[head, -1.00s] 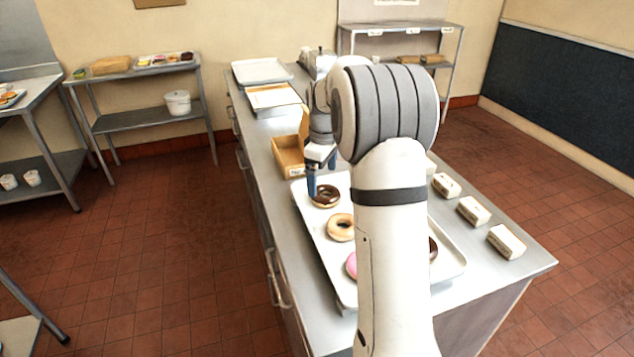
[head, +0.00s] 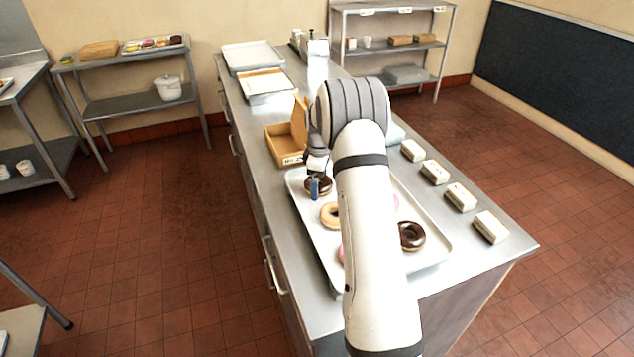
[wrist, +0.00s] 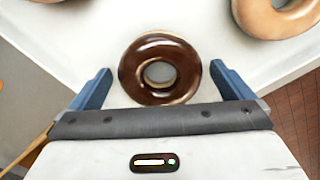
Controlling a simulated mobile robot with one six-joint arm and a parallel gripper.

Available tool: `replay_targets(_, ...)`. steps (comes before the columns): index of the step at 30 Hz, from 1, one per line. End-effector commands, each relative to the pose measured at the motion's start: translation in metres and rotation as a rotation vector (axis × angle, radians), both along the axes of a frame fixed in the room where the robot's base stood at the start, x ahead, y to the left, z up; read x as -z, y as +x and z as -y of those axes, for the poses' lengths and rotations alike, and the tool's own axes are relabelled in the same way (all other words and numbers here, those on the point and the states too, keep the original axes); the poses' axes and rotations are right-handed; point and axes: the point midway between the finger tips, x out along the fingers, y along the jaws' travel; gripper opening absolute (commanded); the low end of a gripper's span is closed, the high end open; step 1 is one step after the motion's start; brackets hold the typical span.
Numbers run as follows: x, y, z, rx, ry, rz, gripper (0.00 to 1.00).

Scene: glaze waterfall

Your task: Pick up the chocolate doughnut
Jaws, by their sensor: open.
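A chocolate doughnut (wrist: 160,69) with a dark glossy glaze lies on the white tray (wrist: 225,36) in the wrist view, between the two blue fingers of my open gripper (wrist: 160,88). Clear gaps show between it and both fingers. In the head view the same doughnut (head: 319,186) is at the tray's far left corner, partly hidden by my gripper (head: 315,190). A second chocolate doughnut (head: 411,236) lies near the tray's right side, beside my arm.
A plain glazed doughnut (head: 330,214) lies just nearer on the tray; pink ones are mostly hidden by my arm. An open cardboard box (head: 284,148) stands beyond the tray. Several small wrapped blocks (head: 461,197) line the counter's right side.

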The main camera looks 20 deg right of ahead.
Motion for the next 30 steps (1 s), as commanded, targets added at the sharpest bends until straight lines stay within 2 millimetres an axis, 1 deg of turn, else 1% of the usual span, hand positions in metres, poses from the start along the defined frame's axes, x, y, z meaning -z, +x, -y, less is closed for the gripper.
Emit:
replay_targets(7, 0.0021, 0.0004, -0.0003, 0.0, 0.0, 0.002, 1.0)
replay_targets(8, 0.0021, 0.0004, -0.0004, 0.0, 0.0, 0.002, 0.98)
replay_targets(22, 0.0017, 0.0005, -0.001, -0.001, 0.0, 0.002, 0.6)
replay_targets(30, -0.0004, 0.0008, -0.0012, -0.001, -0.001, 0.003, 0.59)
